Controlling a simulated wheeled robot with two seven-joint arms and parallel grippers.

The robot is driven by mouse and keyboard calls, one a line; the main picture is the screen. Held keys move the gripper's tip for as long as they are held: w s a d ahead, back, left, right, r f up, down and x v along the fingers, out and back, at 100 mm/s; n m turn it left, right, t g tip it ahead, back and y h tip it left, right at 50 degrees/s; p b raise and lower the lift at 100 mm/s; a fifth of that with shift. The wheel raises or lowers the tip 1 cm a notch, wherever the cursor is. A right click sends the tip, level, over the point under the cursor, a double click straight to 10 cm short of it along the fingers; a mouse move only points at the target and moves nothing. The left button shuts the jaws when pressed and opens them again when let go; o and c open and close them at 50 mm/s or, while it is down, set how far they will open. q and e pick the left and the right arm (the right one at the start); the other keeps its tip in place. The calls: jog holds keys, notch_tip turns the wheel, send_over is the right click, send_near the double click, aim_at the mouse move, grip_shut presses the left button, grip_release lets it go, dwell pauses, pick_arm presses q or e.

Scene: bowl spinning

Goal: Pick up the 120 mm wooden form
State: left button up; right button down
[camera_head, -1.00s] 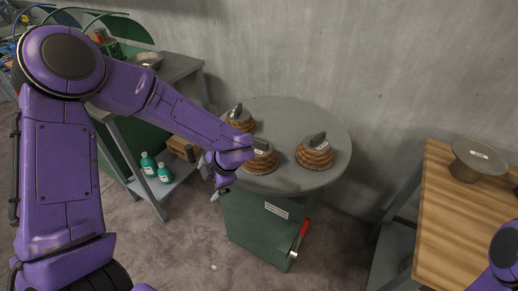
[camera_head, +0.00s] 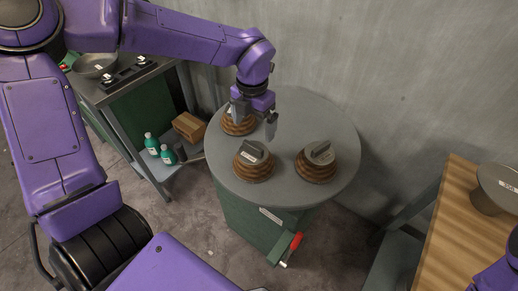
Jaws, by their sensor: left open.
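Three round wooden forms with stepped brown sides and grey handled tops stand on a round grey table (camera_head: 284,105). One form (camera_head: 254,166) is at the front left, one (camera_head: 317,163) at the right, and one (camera_head: 238,124) at the back left. Their labels are too small to read, so I cannot tell which is the 120 mm one. My left gripper (camera_head: 254,125) is open, pointing down over the back left form and hiding much of its top. I cannot tell whether it touches it. Only part of my right arm shows at the bottom right; its gripper is out of view.
The round table sits on a green cabinet with a red-handled lever (camera_head: 293,246). A wooden bench (camera_head: 447,225) at right holds a grey labelled disc (camera_head: 499,184). A left bench has green bottles (camera_head: 152,144) and a wooden box (camera_head: 189,127) on its shelf.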

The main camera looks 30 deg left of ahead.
aim_at(253, 146)
pick_arm(q)
jog(key=f, duration=0.5)
jog(key=f+p, duration=0.1)
jog(key=f, duration=0.2)
jog(key=shift+s+f, duration=0.3)
jog(key=shift+f, duration=0.05)
jog(key=shift+s, duration=0.15)
grip_shut()
